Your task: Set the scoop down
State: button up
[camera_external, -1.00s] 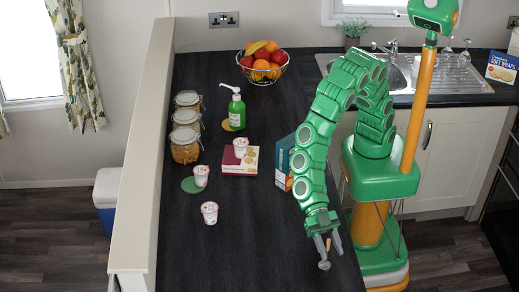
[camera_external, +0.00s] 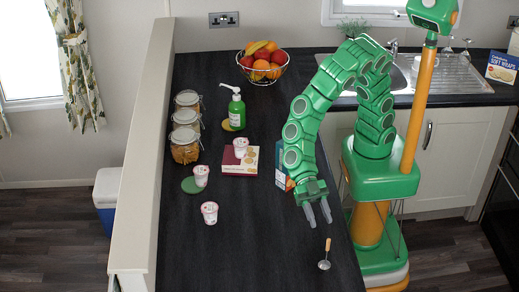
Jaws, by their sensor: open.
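The scoop (camera_external: 324,265) lies on the dark countertop (camera_external: 230,265) near its right edge, with its round metal bowl toward the front and its wooden handle pointing back. My gripper (camera_external: 319,214) is open and empty, above and behind the scoop's handle. A gap shows between the fingertips and the handle.
Yoghurt cups (camera_external: 209,212), a red-and-white box (camera_external: 241,160) and a blue box (camera_external: 283,163) stand further back. Glass jars (camera_external: 185,146), a green soap bottle (camera_external: 236,110) and a fruit basket (camera_external: 262,67) are beyond. The front left of the counter is clear.

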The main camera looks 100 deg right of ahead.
jog(key=shift+v, duration=0.9)
